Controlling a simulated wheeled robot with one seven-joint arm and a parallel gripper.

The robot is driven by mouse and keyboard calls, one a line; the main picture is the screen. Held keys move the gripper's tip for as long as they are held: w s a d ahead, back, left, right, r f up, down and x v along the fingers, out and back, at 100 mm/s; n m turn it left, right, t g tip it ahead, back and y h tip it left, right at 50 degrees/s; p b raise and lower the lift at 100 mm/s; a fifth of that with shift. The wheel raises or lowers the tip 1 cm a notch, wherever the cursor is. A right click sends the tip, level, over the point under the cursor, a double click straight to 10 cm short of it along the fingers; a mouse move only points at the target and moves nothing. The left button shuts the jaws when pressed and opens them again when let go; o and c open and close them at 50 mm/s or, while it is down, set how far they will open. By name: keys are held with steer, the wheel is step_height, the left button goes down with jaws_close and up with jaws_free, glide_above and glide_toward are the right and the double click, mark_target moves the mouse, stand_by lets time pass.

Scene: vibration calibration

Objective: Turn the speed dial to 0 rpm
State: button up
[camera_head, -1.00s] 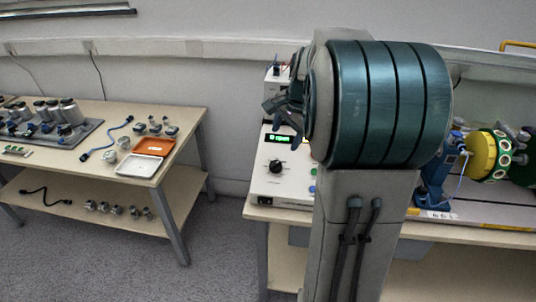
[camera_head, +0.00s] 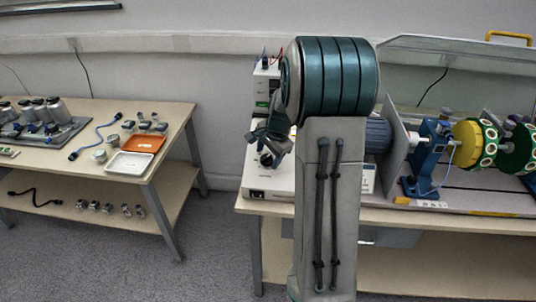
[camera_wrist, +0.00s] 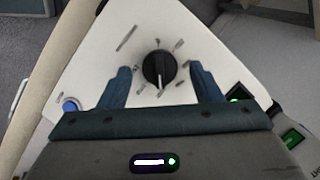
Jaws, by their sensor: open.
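The speed dial is a black round knob (camera_wrist: 158,68) with a pale pointer line, on the sloped white face of a control box (camera_wrist: 185,28). Tick marks and small labels ring it; the labels are too blurred to read. In the wrist view the fingers of my gripper (camera_wrist: 160,85) are open, one on each side of the knob, with a gap to it on both sides. The head view shows my gripper (camera_head: 270,140) over the box front, with the knob (camera_head: 266,159) just below it.
A blue button (camera_wrist: 70,105) and a lit green switch (camera_wrist: 238,94) flank the dial. Right of the box on the bench stand a blue bracket (camera_head: 426,160) and a yellow-green rotor (camera_head: 470,143). A second table (camera_head: 80,184) at left holds trays and sensors.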

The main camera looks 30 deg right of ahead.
steer(key=shift+f, duration=0.15)
steer(key=c, duration=1)
